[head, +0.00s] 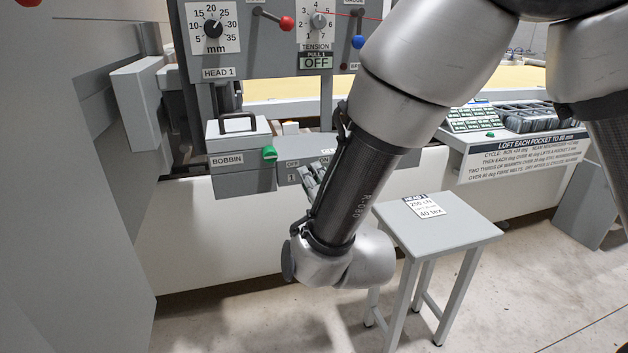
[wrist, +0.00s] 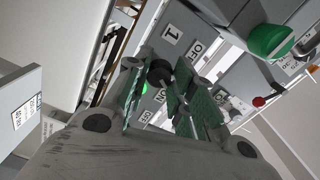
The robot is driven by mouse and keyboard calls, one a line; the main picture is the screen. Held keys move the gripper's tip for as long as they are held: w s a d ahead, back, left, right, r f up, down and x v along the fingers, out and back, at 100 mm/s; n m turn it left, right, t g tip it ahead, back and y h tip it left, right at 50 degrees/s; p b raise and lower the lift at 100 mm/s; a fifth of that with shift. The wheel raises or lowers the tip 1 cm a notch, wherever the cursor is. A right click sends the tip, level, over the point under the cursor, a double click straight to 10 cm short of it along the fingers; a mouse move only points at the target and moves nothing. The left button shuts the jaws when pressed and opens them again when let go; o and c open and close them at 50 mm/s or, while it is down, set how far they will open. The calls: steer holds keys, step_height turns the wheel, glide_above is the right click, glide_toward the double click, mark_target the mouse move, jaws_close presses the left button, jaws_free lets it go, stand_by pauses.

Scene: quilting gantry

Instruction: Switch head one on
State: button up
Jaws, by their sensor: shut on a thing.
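The switch panel (head: 288,172) is the grey box front with "OFF", "ON" and "1" labels, right of the bobbin box. A round black switch knob (wrist: 158,72) sits between my green-padded fingers. My gripper (wrist: 160,94) is shut on this knob. A small green light (wrist: 144,88) glows just beside it. In the head view my gripper (head: 314,180) is at the panel, and my arm hides the panel's right part and the knob.
The bobbin box (head: 240,160) with a green knob (head: 269,153) stands just left. The HEAD 1 panel (head: 265,60) above has dials, levers and a display (head: 316,62) reading "OFF". A small grey table (head: 450,230) with a card (head: 426,206) stands right, below my arm.

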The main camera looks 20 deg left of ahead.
steer(key=shift+f, duration=0.1)
stand_by(0.3)
steer(key=o, duration=1)
steer(key=shift+o, duration=0.2)
steer(key=shift+s, duration=0.1)
steer(key=v, duration=1.2)
steer(key=shift+a, duration=0.1)
